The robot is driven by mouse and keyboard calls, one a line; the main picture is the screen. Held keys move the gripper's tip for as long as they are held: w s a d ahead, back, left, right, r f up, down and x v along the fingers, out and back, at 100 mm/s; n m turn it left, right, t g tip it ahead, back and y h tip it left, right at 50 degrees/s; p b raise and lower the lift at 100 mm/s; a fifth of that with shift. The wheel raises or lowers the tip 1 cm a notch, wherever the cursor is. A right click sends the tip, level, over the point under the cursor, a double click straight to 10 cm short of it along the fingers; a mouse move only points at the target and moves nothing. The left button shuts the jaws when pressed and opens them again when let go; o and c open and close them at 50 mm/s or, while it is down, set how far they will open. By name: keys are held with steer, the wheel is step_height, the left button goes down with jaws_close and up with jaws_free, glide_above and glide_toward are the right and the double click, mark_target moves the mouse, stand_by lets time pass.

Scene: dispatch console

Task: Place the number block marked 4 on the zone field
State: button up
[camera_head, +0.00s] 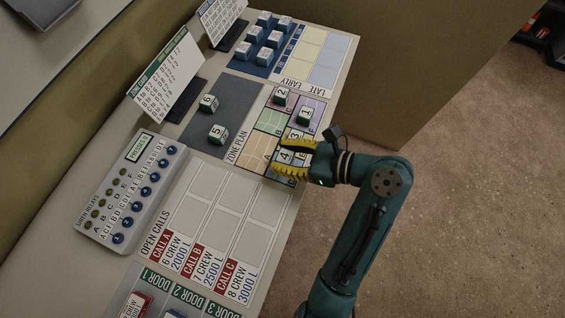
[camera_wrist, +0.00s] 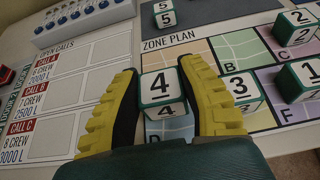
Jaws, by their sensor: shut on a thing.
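The number block marked 4 (camera_wrist: 163,88), white with green edges, sits between the yellow fingers of my gripper (camera_wrist: 162,82), which is shut on it. In the head view the block (camera_head: 286,156) shows between the fingers of my gripper (camera_head: 285,158), over the near side of the zone plan (camera_head: 255,158). In the wrist view it is over the blue field marked D (camera_wrist: 158,139); I cannot tell whether it touches the board. Block 3 (camera_wrist: 242,88) stands just right of the gripper. Block 2 (camera_head: 281,97) and block 1 (camera_head: 304,116) stand on other fields.
Block 5 (camera_head: 218,134) and block 6 (camera_head: 208,103) stand on the dark grey area beside the plan. A zone card (camera_head: 168,80) stands behind them. The open calls grid (camera_head: 230,215) has empty cells. A button panel (camera_head: 130,190) lies to the left.

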mark_target(283, 162)
step_height(283, 162, down, 4)
steer(key=shift+r+b, duration=0.2)
steer(key=shift+b, duration=0.4)
steer(key=shift+r, duration=0.15)
steer(key=shift+p, duration=0.4)
steer(key=o, duration=0.9)
steer(key=shift+a+f, duration=0.1)
steer(key=shift+f, duration=0.1)
